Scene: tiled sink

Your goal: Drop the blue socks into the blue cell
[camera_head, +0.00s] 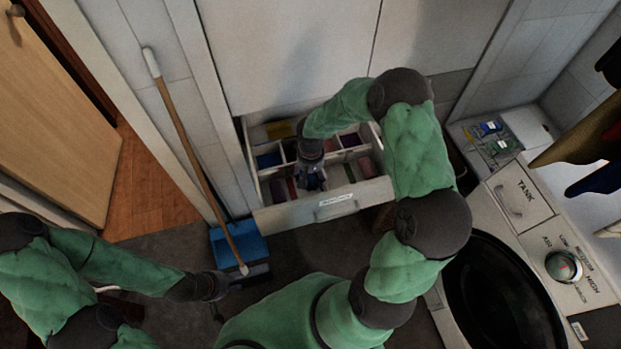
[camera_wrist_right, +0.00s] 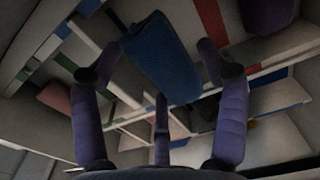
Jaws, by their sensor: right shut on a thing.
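My right gripper (camera_head: 313,180) is over the middle of an open white drawer (camera_head: 335,209) divided into cells. In the right wrist view its purple fingers (camera_wrist_right: 152,72) are shut around a rolled blue bundle, the blue socks (camera_wrist_right: 158,55). In the head view the gripper and arm hide the socks. A cell at the drawer's left shows blue (camera_head: 268,160); I cannot tell whether this is its marking or contents. A blue strip (camera_wrist_right: 268,78) also shows on a divider in the right wrist view. My left gripper (camera_head: 216,286) is low at left, its fingers unclear.
Other cells hold a pink roll (camera_head: 366,167) and a reddish one (camera_head: 350,140). A blue dustpan (camera_head: 238,243) and a wooden-handled broom (camera_head: 186,130) stand left of the drawer. The drawer's dividers and front wall rise around the gripper.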

